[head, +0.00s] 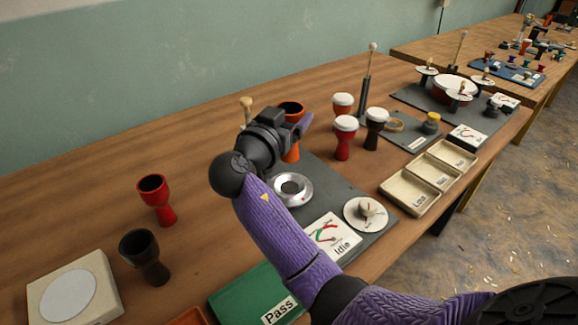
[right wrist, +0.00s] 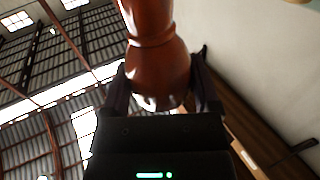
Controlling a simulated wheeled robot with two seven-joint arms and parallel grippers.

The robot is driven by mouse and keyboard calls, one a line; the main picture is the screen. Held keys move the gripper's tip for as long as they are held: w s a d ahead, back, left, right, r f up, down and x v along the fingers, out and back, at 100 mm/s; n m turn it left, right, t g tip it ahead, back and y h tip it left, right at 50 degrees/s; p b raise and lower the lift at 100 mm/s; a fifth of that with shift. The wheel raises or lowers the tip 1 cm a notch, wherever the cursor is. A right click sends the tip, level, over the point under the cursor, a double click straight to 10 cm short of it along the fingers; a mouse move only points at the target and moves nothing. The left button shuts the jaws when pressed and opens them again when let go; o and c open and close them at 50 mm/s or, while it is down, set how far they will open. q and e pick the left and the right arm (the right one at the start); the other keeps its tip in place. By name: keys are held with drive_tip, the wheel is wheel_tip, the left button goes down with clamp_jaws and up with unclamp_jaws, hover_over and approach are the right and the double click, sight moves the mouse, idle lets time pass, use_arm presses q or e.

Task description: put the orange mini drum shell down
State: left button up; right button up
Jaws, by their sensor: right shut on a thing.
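The orange mini drum shell (head: 291,109) is upright in the head view, partly hidden behind my right gripper (head: 302,124). It is above or at the far edge of the grey board (head: 318,188); I cannot tell whether its foot touches anything. In the right wrist view the shell (right wrist: 155,55) looks glossy red-brown and sits between the two fingers of my right gripper (right wrist: 160,90), which is shut on it. My left gripper is in neither view.
A red shell (head: 157,200) and a black shell (head: 145,255) stand at left, near a white-topped block (head: 75,290). White-headed drums (head: 345,135) stand right of the gripper. A silver ring (head: 292,189) is on the board. Bare table lies behind the red shell.

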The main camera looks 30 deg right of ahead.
sight(285, 159)
wheel_tip(285, 159, down, 8)
drive_tip(key=b, duration=0.2)
drive_tip(key=shift+b, duration=0.4)
drive_tip(key=shift+f, duration=0.15)
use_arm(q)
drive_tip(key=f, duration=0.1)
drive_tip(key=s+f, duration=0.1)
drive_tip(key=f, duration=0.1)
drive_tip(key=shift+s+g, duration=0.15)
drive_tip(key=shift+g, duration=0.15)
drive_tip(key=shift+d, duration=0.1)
use_arm(e)
drive_tip(key=shift+f, duration=0.15)
drive_tip(key=o, duration=1.1)
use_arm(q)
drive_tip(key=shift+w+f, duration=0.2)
use_arm(e)
drive_tip(key=shift+o, duration=0.7)
